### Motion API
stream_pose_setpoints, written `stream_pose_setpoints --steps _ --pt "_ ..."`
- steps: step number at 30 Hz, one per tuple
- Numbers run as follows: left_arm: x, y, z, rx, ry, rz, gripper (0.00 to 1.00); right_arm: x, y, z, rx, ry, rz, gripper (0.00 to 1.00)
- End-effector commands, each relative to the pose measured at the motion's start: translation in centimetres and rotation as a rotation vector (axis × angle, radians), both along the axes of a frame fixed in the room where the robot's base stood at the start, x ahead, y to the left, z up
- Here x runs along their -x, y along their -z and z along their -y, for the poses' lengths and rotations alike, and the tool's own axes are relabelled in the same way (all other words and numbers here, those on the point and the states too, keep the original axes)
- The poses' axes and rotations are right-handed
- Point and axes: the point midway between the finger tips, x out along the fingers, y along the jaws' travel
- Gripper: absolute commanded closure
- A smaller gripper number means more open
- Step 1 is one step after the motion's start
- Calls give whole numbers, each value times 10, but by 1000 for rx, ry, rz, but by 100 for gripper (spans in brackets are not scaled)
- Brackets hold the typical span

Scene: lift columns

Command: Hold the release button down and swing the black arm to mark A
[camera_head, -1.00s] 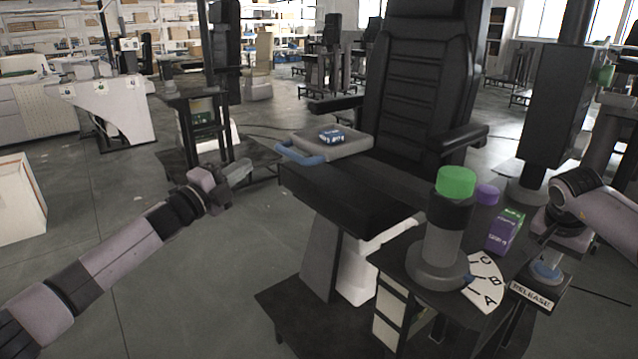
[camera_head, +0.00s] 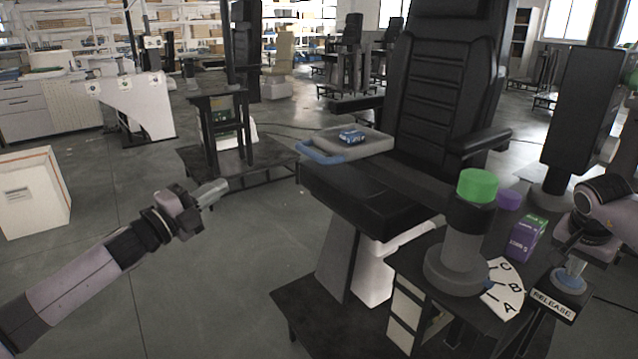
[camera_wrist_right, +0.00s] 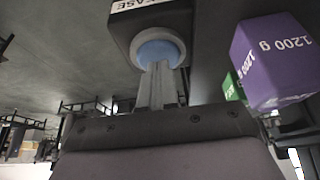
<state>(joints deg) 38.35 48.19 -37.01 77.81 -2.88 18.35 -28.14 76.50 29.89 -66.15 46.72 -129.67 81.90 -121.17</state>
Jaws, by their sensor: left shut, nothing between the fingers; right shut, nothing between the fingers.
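The release button (camera_head: 567,282) is a blue disc on a black box with a RELEASE label (camera_head: 553,305), at the right of the head view. My right gripper (camera_head: 572,268) points down at the button, shut and empty; in the right wrist view its fingertips (camera_wrist_right: 160,72) overlap the button's blue face (camera_wrist_right: 158,47). I cannot tell if it is pressed. I cannot single out the black arm surely. My left gripper (camera_head: 211,193) is shut, empty, over open floor.
A purple weight box (camera_head: 525,240) stands behind the dial; the right wrist view shows it marked 1200 g (camera_wrist_right: 275,62). A black chair (camera_head: 445,90) and a grey tray with blue handle (camera_head: 345,145) stand between my grippers.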

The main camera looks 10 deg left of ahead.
Motion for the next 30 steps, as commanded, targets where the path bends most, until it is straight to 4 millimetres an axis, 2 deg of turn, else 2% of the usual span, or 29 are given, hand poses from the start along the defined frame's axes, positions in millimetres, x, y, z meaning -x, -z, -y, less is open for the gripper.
stream_pose_setpoints --steps 17,30 --pt "0 -1 0 0 0 0 100 1 0 1 1 1 -3 100" --pt "0 -30 0 0 0 0 100 0 -34 1 0 1 0 100"
